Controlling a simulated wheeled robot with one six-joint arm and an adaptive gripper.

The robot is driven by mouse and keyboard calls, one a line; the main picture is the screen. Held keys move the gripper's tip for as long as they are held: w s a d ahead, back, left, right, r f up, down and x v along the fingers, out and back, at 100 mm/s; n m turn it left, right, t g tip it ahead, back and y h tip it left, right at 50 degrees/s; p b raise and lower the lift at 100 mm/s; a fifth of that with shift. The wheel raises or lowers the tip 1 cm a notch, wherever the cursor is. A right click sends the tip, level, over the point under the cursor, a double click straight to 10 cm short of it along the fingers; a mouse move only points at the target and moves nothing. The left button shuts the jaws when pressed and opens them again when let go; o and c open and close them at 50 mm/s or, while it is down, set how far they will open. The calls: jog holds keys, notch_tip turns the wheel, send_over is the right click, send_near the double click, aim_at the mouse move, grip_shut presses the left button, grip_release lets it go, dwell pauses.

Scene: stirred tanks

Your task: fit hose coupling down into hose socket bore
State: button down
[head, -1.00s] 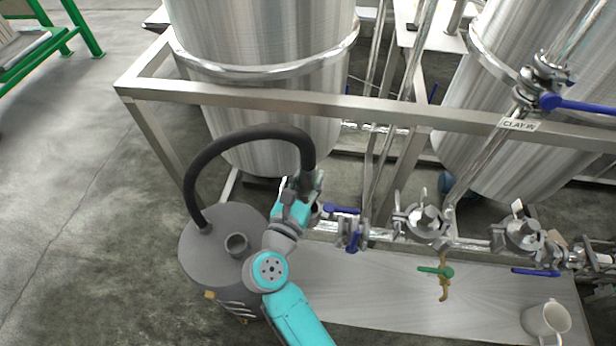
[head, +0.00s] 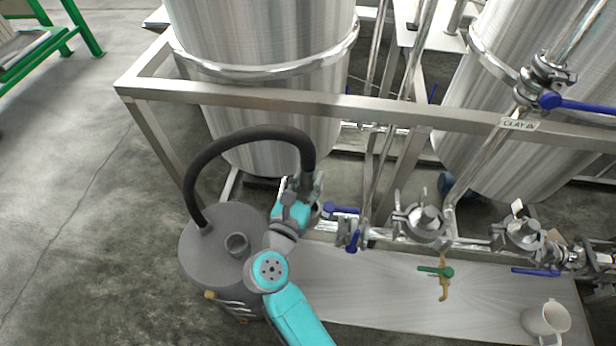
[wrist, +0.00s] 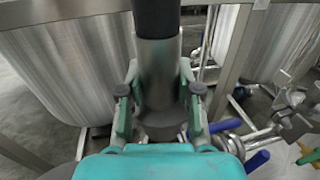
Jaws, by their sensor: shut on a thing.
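The hose coupling (wrist: 158,72) is a grey metal cylinder on the end of a black hose (head: 250,133). My gripper (head: 305,188) is shut on it; in the wrist view the two fingers (wrist: 157,95) press on its sides. The coupling looks upright, with the hose coming out of its top. The hose arches over to the left and down to a grey round drum (head: 205,262). A short open round socket (head: 237,243) stands on the drum's lid, left of and apart from my gripper. The coupling's lower end is partly hidden by my gripper.
A steel frame rail (head: 340,104) and large steel tanks (head: 260,50) stand behind my gripper. Pipes with blue-handled valves (head: 345,210) lie close on its right. Open floor lies to the left.

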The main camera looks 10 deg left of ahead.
jog(key=shift+f, duration=4.75)
jog(key=c, duration=0.7)
grip_release()
jog(key=shift+f, duration=0.1)
jog(key=shift+s, duration=0.1)
jog(key=v, duration=1.2)
